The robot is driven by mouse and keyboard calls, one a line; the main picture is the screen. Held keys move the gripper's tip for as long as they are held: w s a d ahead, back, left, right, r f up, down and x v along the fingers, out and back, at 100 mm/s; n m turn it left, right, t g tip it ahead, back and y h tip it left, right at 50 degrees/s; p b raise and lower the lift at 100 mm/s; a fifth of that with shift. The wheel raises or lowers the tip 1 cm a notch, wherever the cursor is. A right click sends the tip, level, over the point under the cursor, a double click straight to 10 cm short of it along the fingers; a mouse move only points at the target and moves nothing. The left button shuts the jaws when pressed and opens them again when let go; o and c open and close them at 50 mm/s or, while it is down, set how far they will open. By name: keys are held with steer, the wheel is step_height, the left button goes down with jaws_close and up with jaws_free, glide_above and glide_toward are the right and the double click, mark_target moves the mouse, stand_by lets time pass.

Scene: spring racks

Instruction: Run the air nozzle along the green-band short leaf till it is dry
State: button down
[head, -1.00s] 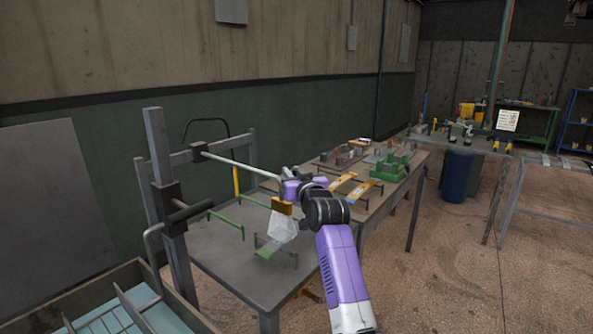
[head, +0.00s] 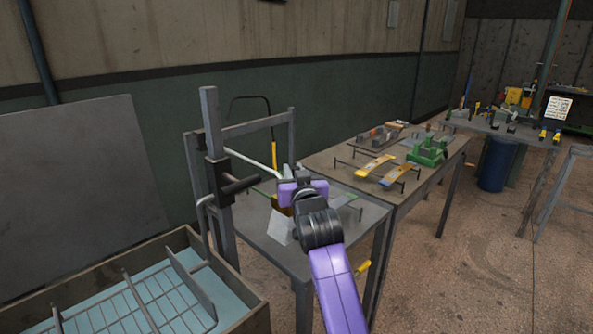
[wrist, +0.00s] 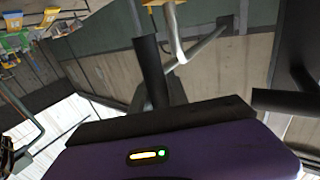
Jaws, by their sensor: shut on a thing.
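My gripper (head: 293,190) is shut on the air nozzle, an orange-yellow block (head: 281,206) showing just below the purple jaws. A pale, see-through cone (head: 278,229) hangs under it over the grey table. A short grey-green leaf (head: 342,201) lies on a small stand to the right, partly hidden behind my wrist. The cone is left of the visible part of the leaf. Whether the leaf is wet I cannot tell. In the wrist view, a dark finger (wrist: 150,73) stands in front and a pale pipe (wrist: 172,28) runs close by.
A grey post (head: 213,160) with a pale bar (head: 250,162) reaching towards my gripper stands at the table's left. A bin with a wire rack (head: 262,301) is at front left.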

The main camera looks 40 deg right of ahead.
steer(key=shift+w+a+f, duration=0.1)
steer(key=shift+a, duration=0.2)
steer(key=c, duration=1.3)
jaws_free()
steer(key=b+v, duration=0.1)
steer(key=v, duration=0.7)
steer(key=shift+d, duration=0.1)
